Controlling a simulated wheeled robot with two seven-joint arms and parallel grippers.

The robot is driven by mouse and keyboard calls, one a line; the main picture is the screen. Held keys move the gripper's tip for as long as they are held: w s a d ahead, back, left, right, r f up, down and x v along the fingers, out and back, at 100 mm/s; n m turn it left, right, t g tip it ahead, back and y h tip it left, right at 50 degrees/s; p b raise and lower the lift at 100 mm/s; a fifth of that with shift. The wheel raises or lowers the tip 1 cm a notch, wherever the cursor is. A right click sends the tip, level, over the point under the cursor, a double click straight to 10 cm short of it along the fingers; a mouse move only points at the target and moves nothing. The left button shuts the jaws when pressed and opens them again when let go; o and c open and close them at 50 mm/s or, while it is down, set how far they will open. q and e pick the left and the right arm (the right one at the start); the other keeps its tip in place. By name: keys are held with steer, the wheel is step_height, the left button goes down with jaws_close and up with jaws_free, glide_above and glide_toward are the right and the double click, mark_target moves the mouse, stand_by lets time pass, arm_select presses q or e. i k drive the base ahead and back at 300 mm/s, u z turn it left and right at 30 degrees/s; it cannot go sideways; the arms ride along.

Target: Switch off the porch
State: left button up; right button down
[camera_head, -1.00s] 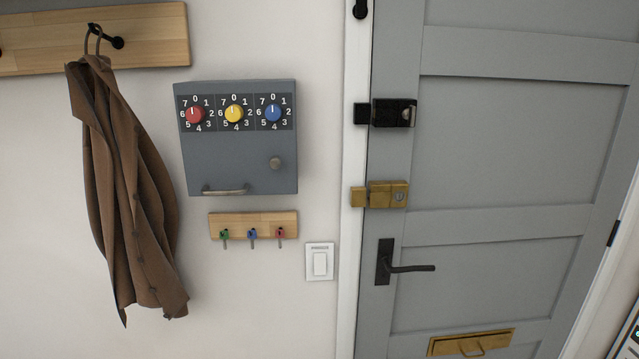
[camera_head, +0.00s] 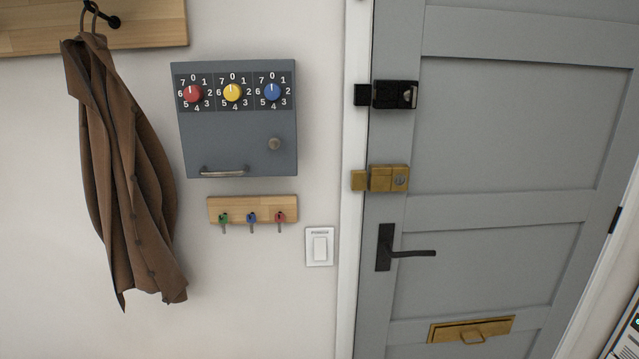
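A white wall switch (camera_head: 320,248) with a single rocker is mounted on the wall just left of the door frame. A small label sits above its rocker, too small to read with certainty. I cannot tell whether the rocker is on or off. Neither of my grippers shows in the head view.
A grey door (camera_head: 510,140) with a black handle (camera_head: 410,253), a brass lock (camera_head: 385,179) and a black lock (camera_head: 395,94) stands right. A grey dial box (camera_head: 235,135) and a key rack (camera_head: 253,210) hang left of the switch. A brown coat (camera_head: 125,180) hangs far left. Wall around the switch is clear.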

mark_target(321, 244)
steer(key=z, duration=0.6)
steer(key=k, duration=1)
steer(key=u, duration=1.15)
steer(key=i, duration=0.5)
